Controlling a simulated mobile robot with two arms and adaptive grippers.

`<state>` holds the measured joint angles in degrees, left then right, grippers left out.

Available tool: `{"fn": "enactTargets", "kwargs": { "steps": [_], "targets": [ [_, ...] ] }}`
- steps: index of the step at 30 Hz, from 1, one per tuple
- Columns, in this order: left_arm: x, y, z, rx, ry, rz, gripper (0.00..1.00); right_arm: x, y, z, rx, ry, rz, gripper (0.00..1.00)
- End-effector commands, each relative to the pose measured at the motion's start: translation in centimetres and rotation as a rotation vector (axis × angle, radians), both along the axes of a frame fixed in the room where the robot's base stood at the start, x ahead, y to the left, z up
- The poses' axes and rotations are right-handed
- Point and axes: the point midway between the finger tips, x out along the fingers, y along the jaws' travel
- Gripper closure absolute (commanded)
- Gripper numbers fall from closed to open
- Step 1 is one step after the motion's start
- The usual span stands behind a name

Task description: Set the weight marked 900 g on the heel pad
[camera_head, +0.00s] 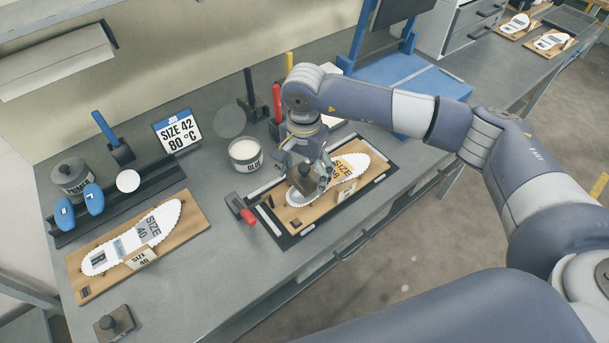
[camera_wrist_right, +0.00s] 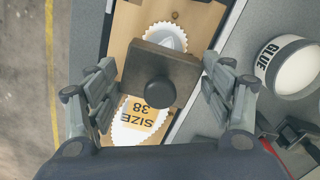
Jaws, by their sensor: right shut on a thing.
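My right gripper (camera_head: 309,176) is shut on a dark square weight with a round knob; the weight (camera_wrist_right: 150,65) sits between the two fingers in the right wrist view. No mark on it can be read. It is over the heel end of the white SIZE 38 insole (camera_head: 350,165), covering its middle in the wrist view. A grey pad (camera_wrist_right: 168,34) shows partly beyond the weight's edge. I cannot tell whether the weight touches it. Another dark weight (camera_head: 115,323) stands at the bench's front left, its mark unreadable. My left gripper is not in view.
A black frame (camera_head: 289,241) surrounds the SIZE 38 board. A red-handled tool (camera_head: 244,211) lies at its left. A glue pot (camera_head: 246,155) stands behind. A SIZE 40 insole (camera_head: 150,226) lies on a board at left.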

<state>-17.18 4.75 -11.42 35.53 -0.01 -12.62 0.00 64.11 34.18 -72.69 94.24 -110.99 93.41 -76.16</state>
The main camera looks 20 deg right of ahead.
Motion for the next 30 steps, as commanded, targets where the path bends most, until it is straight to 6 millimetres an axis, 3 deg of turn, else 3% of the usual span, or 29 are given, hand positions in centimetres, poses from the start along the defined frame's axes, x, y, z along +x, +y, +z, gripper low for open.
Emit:
{"fn": "enactTargets", "kwargs": {
  "steps": [5, 12, 25, 26, 28, 30],
  "targets": [
    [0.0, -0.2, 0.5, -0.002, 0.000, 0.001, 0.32, 0.4, -0.2, -0.2, 0.001, -0.001, 0.000, 0.83],
    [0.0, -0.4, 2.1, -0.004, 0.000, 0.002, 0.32, 0.3, -0.1, -2.8, 0.002, 0.001, -0.001, 0.83],
    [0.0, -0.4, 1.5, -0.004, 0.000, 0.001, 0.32, 0.4, -0.1, -3.8, 0.002, -0.004, 0.000, 0.83],
    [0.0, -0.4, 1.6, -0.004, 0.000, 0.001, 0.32, 0.3, -0.2, -3.9, 0.000, 0.000, 0.000, 0.21],
    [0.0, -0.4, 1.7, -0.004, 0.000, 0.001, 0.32, 0.3, -0.2, -3.8, 0.000, 0.000, 0.000, 0.06],
    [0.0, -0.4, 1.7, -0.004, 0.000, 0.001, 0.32, 0.3, -0.2, -3.8, 0.000, 0.000, 0.000, 0.06]
  ]
}}
